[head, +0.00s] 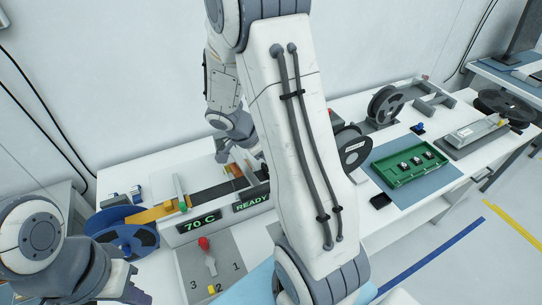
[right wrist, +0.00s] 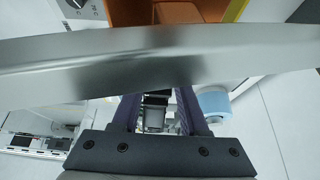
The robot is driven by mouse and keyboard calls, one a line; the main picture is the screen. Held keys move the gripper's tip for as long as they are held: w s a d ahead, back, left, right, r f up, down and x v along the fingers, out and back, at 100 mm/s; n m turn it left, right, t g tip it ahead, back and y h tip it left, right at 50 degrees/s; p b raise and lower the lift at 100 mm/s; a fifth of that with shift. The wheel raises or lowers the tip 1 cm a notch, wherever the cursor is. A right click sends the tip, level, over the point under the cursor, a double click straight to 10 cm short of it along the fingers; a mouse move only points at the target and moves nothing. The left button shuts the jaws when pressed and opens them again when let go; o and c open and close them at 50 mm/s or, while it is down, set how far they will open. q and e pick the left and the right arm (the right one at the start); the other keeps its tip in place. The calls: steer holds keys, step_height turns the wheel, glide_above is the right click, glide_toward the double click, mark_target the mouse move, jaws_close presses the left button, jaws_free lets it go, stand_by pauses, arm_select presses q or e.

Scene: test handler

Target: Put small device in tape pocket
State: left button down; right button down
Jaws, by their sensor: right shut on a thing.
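The machine (head: 222,218) with green "70 C" and "READY" displays stands at centre left in the head view, with a dark tape track (head: 210,196) on top. Single tape pockets are too small to make out. My right arm hangs across the middle; its wrist is over the far side of the machine and its fingertips are hidden there.
A blue reel (head: 122,236) stands left of the machine. A green tray (head: 410,168) with small devices lies on a blue mat at right, near a black reel (head: 352,148). A red-knobbed lever (head: 205,246) stands in front. A blurred metal bar (right wrist: 100,65) crosses the right wrist view.

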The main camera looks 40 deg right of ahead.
arm_select(q)
steer(key=shift+f+b, duration=0.45)
steer(key=shift+f, duration=0.05)
arm_select(e)
steer(key=shift+f, duration=0.55)
